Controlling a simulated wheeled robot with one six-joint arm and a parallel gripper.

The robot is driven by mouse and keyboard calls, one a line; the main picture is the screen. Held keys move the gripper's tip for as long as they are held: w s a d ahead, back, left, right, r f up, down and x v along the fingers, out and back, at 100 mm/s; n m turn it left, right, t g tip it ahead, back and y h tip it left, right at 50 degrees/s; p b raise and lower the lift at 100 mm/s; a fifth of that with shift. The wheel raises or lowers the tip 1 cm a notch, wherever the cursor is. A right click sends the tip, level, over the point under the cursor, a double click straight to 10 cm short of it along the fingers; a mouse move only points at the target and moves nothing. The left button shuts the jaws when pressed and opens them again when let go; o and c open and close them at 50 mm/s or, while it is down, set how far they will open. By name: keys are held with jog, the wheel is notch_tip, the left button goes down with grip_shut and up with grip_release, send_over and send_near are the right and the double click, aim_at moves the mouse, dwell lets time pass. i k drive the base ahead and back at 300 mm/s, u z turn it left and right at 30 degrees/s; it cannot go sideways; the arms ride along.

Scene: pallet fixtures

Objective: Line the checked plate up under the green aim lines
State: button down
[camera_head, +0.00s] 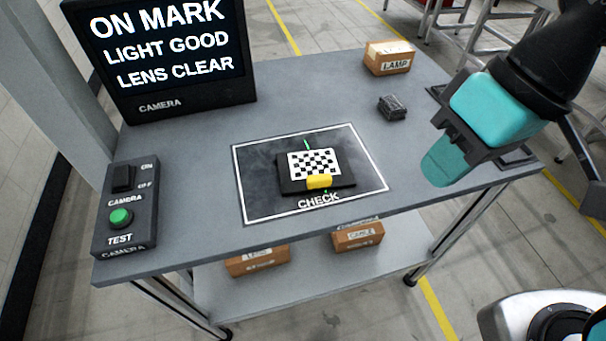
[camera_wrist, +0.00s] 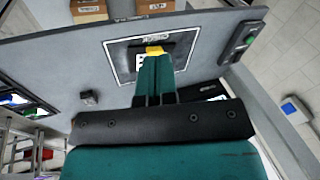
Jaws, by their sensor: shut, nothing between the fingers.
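The checked plate (camera_head: 315,164) has a black and white checker pattern on a dark base with a yellow block (camera_head: 319,181) at its front edge. It lies inside the white-outlined CHECK area (camera_head: 258,200) on the table. Short green aim lines (camera_head: 307,143) show at its back edge and just below its front edge. My gripper (camera_head: 441,166) is shut and empty, to the right of the plate and apart from it. In the wrist view the teal fingers (camera_wrist: 154,82) are together and hide most of the plate; the yellow block shows beyond their tips.
The screen (camera_head: 160,55) reads ON MARK, LIGHT GOOD, LENS CLEAR. A control box (camera_head: 143,209) with a switch and a green TEST button (camera_head: 121,217) stands at the left. A LAMP box (camera_head: 389,58) and a small dark block (camera_head: 392,107) lie at the back right. Boxes sit on the shelf below.

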aim_at(324, 169)
jog(key=z, duration=1.85)
jog(key=i, duration=1.05)
jog(key=u, duration=4.15)
